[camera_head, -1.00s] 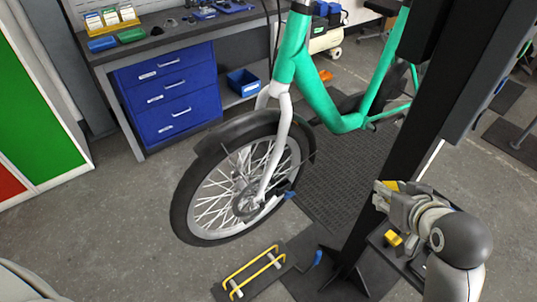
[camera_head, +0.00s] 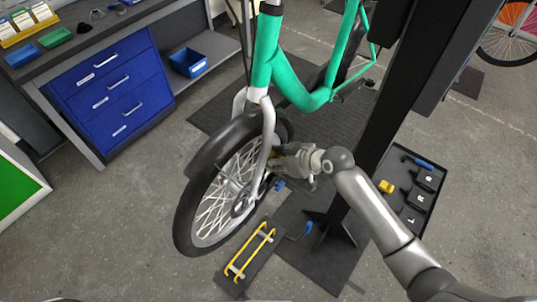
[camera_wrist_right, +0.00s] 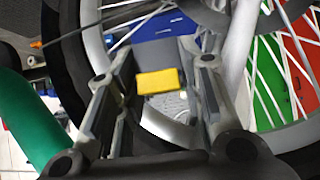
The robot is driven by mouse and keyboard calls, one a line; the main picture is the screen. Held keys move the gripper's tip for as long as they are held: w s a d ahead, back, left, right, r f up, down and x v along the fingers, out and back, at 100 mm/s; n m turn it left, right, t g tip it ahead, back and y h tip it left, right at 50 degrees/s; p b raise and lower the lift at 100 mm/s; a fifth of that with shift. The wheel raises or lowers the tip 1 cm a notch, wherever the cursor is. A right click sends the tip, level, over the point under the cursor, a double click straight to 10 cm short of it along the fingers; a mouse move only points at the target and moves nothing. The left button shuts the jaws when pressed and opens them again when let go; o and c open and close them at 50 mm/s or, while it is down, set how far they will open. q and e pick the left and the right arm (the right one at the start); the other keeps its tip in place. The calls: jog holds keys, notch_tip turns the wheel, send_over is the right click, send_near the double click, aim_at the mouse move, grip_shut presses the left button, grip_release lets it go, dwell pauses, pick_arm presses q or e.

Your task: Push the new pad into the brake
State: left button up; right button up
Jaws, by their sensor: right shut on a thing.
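My right gripper (camera_head: 279,160) is beside the white front fork (camera_head: 267,135) of the green bike. In the right wrist view, its fingers (camera_wrist_right: 158,85) are closed about a small yellow block, the pad (camera_wrist_right: 158,81), with wheel spokes behind it. In the head view the pad is mostly hidden by the fingers. The brake disc (camera_head: 240,206) sits at the hub of the front wheel (camera_head: 183,226), below the gripper and to its left. The brake's slot cannot be made out. The left gripper is not in view.
A black tray (camera_head: 412,229) at the right holds another yellow block (camera_head: 386,186) and black pieces. The dark stand post (camera_head: 390,115) rises close to my right arm. A yellow-railed rack (camera_head: 250,252) stands on the floor by the wheel. Blue drawers (camera_head: 112,85) are at the left.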

aim_at(274, 179)
jog(key=shift+s+a, duration=0.15)
jog(key=shift+s, duration=0.05)
jog(key=shift+s+p, duration=0.1)
jog(key=shift+p, duration=0.25)
jog(key=shift+s+a+f, duration=0.1)
jog(key=shift+s+f, duration=0.1)
jog(key=shift+s, duration=0.05)
jog(key=shift+s+a+f+b, duration=0.15)
jog(key=shift+s+f+b, duration=0.05)
jog(key=shift+f+b, duration=0.75)
jog(key=shift+a+f+b, duration=0.1)
jog(key=shift+f+b, duration=0.75)
jog(key=shift+f, duration=0.1)
jog(key=shift+w+f, duration=0.1)
jog(key=shift+f, duration=0.1)
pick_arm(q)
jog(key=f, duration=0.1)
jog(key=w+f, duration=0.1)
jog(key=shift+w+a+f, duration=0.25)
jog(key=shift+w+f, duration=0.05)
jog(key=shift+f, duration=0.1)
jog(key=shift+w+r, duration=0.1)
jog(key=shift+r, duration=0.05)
pick_arm(e)
jog(key=shift+d, duration=0.3)
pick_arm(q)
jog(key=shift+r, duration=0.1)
pick_arm(e)
jog(key=shift+r, duration=0.1)
